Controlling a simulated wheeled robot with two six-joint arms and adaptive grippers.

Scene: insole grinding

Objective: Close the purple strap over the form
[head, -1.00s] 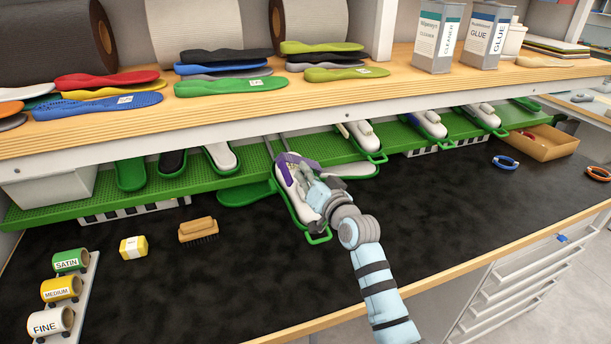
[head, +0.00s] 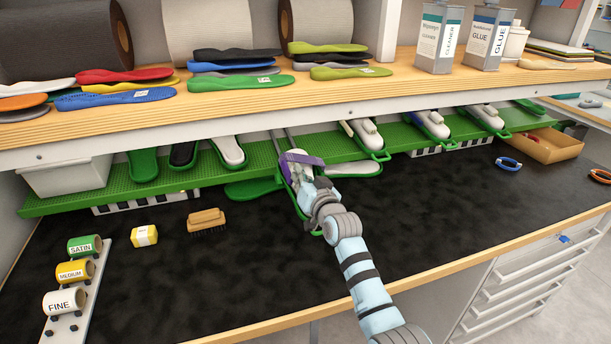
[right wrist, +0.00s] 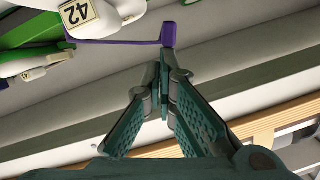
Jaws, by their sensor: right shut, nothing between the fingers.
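The purple strap (head: 304,159) shows in the head view as a band across the upper end of the white form, which sits in a green holder on the rack. In the right wrist view the strap (right wrist: 125,41) runs beside the white form (right wrist: 100,14) marked 42, with its bent end near my fingertips. My right gripper (right wrist: 162,88) is shut and empty, its tips just short of that end; I cannot tell whether they touch. In the head view my right gripper (head: 305,174) covers much of the form. My left gripper is out of view.
A green perforated shelf (head: 110,198) holds several other forms on both sides. A wooden shelf (head: 340,90) with stacked insoles overhangs it. A brush (head: 207,219), a yellow block (head: 144,235) and grit rolls lie left on the black bench (head: 240,275). The bench front is mostly clear.

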